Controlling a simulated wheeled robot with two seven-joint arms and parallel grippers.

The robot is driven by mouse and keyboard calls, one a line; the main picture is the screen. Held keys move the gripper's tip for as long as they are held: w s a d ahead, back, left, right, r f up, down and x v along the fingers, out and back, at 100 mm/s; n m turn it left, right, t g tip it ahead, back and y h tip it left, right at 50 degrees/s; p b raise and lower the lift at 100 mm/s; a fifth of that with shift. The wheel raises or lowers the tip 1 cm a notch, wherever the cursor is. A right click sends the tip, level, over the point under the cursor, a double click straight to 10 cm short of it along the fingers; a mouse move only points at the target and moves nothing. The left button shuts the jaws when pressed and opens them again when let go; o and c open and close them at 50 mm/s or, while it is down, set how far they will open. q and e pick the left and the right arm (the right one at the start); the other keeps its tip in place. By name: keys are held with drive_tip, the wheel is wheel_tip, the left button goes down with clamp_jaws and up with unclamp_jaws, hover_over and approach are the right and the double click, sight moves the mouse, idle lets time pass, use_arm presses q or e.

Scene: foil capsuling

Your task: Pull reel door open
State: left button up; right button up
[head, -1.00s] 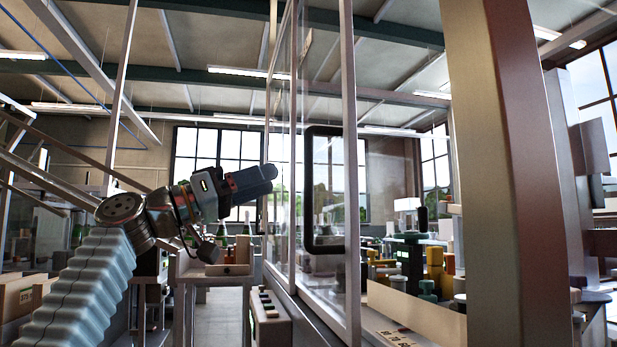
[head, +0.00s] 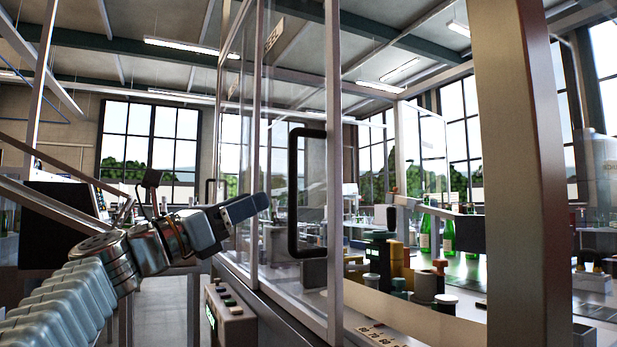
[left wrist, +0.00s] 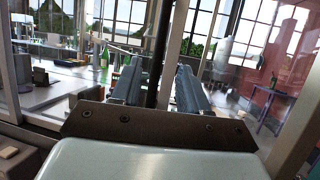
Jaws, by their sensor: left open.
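The glass door (head: 275,100) has a thin metal frame and stands on the machine's side, in the middle of the head view. Its black upright handle (head: 293,195) is a long D-shaped bar. My left gripper (head: 262,204) is open just left of the handle, at about its mid-height, pointing toward it. In the left wrist view, the handle bar (left wrist: 162,30) lines up with the gap between the two open blue-grey fingers (left wrist: 160,78). I cannot tell how deep it sits between them. Nothing is gripped. My right gripper is not in view.
A thick metal post (head: 523,180) stands at the right. Behind the glass are green bottles (head: 448,235) and several yellow and dark machine parts (head: 385,255). A button box (head: 228,312) sits below the door. The floor aisle (head: 165,305) left of the machine looks clear.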

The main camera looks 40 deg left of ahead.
use_arm(q)
drive_tip(key=p+x, duration=0.3)
drive_tip(key=x, duration=0.9)
drive_tip(key=shift+p, duration=0.3)
drive_tip(key=shift+f, duration=0.1)
clamp_jaws()
